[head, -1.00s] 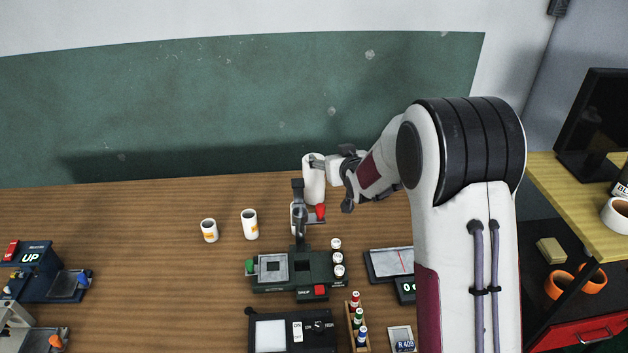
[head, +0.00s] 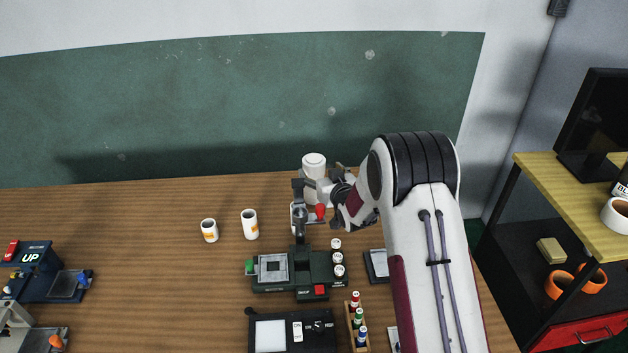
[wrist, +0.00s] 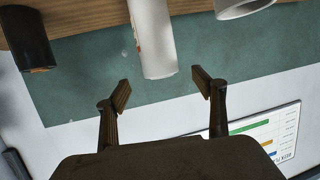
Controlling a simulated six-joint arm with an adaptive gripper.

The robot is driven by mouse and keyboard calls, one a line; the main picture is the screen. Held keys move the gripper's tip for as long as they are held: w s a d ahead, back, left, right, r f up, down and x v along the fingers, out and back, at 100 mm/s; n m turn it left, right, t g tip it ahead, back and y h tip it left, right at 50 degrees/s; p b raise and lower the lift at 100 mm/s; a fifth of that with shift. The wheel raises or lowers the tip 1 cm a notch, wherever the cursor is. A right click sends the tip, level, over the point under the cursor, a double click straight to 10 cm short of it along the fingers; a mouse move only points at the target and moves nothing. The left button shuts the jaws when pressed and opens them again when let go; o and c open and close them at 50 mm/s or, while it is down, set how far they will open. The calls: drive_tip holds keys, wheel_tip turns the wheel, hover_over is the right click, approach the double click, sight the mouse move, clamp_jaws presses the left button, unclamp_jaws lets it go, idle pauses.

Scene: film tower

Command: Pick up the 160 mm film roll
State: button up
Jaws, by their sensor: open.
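Three white film rolls stand at the back of the table. The tallest roll (head: 314,162) is behind the green press; its lower part is partly hidden by my gripper and the press. A middle roll (head: 249,224) and a short roll (head: 209,231) with orange marks stand to its left. My gripper (head: 326,186) is beside the tallest roll. In the wrist view, my gripper (wrist: 163,87) is open and empty. A white roll (wrist: 154,40) with an orange mark points toward the gap, its near end about level with the fingertips. I cannot read its size.
The green press (head: 290,272) with a lever stands just in front of the tallest roll. In the wrist view, a dark cylinder (wrist: 25,38) is at upper left and another white cylinder (wrist: 243,6) at upper right. The table's left middle is clear.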

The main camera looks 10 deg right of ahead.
sight(314, 162)
drive_tip(key=shift+w, duration=0.15)
drive_tip(key=shift+x, duration=1.15)
drive_tip(key=shift+a+f, duration=0.1)
drive_tip(key=shift+x, duration=2.55)
clamp_jaws()
drive_tip(key=shift+r, duration=0.2)
